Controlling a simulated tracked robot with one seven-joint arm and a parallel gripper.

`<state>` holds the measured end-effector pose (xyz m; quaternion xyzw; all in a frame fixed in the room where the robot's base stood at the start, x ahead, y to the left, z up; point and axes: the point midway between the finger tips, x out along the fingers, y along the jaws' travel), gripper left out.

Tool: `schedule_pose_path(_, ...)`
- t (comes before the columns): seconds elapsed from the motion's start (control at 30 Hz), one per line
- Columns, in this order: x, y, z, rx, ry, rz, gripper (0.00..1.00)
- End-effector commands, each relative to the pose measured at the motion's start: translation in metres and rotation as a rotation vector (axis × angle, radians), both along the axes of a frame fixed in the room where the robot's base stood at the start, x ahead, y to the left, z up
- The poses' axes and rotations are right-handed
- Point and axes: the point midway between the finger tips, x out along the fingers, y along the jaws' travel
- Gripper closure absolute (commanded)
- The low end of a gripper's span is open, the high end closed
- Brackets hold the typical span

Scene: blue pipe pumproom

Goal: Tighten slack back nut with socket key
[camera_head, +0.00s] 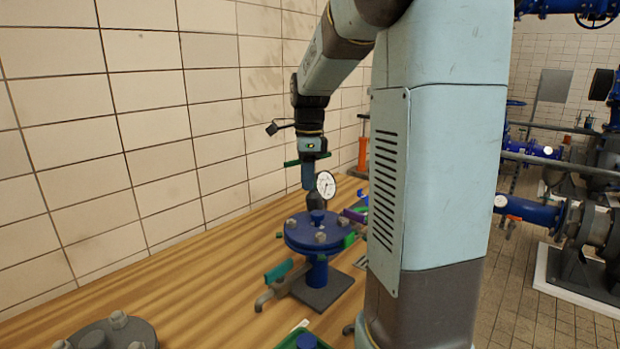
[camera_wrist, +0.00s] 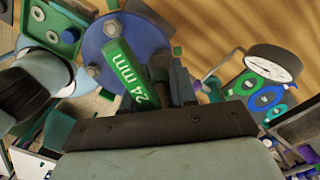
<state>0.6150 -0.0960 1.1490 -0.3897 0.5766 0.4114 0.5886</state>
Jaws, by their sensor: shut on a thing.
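The socket key, a green bar marked "24 mm" (camera_wrist: 130,75), is held in my gripper in the wrist view. In the head view its green handle (camera_head: 291,163) sticks out to the left of my gripper (camera_head: 308,178). My gripper is shut on it, above the far side of the blue round flange (camera_head: 300,236). The flange carries grey nuts around its rim, such as one at the front (camera_head: 320,238), and a raised blue hub (camera_head: 317,216). The wrist view also shows the flange (camera_wrist: 98,38). I cannot tell which nut is slack, or whether the socket touches one.
A round gauge (camera_head: 326,185) stands close behind the flange. A teal-handled tap (camera_head: 278,271) projects at front left. A grey bolted flange (camera_head: 112,337) and a green tray (camera_head: 283,345) lie nearer. A tiled wall (camera_head: 150,120) bounds the left.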

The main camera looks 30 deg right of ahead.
Motion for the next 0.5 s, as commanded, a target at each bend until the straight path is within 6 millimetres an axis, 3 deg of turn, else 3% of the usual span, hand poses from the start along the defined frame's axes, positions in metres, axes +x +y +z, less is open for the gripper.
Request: schedule_pose_path(0.5, 0.0, -0.001, 0.021, -0.001, -0.001, -0.001, 1.0)
